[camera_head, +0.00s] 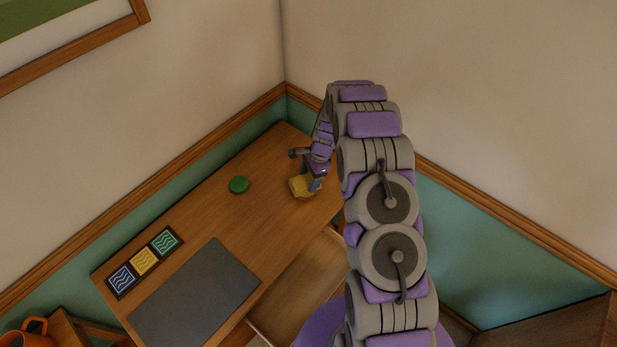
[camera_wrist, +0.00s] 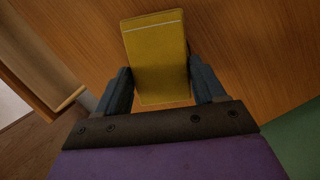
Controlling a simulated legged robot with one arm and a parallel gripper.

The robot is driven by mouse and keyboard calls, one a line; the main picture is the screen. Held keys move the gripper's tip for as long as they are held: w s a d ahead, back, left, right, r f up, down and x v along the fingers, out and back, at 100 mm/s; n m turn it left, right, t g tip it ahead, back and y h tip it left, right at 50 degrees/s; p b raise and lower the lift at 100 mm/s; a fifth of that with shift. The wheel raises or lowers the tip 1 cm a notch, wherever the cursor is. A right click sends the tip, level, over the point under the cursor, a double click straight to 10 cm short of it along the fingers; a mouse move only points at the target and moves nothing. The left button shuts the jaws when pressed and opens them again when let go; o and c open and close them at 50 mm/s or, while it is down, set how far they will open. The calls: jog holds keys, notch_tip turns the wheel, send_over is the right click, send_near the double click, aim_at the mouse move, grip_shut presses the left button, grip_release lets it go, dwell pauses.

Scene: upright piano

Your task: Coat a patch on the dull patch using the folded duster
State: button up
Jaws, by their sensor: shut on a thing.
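The folded duster (camera_head: 299,188) is a yellow block at the far right end of the wooden top. In the wrist view, the duster (camera_wrist: 157,62) shows a pale line near its far edge. My gripper (camera_wrist: 161,80) is shut on it, with one dark finger on each side. In the head view, my gripper (camera_head: 313,181) is low over the wood, and I cannot tell whether the duster touches it. A dark grey, matte rectangle (camera_head: 195,297) lies on the near left part of the top. It may be the dull patch; nothing marks it as such.
A green round thing (camera_head: 239,184) sits left of the duster. A dark strip with blue, yellow and green wavy tiles (camera_head: 144,262) lies at the left edge. A lower wooden panel or drawer (camera_head: 298,285) juts out in front. An orange mug (camera_head: 27,335) stands bottom left. Walls close the corner behind.

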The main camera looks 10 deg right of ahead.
aim_at(310, 179)
jog(key=shift+d+f, duration=0.1)
jog(key=shift+d, duration=0.15)
jog(key=shift+a+f, duration=0.2)
jog(key=shift+a, duration=0.05)
jog(key=shift+s+d+f+p, duration=0.1)
jog(key=shift+f+p, duration=0.15)
jog(key=shift+p, duration=0.05)
dwell(1.9)
jog(key=shift+r+p, duration=1.85)
jog(key=shift+r, duration=1.75)
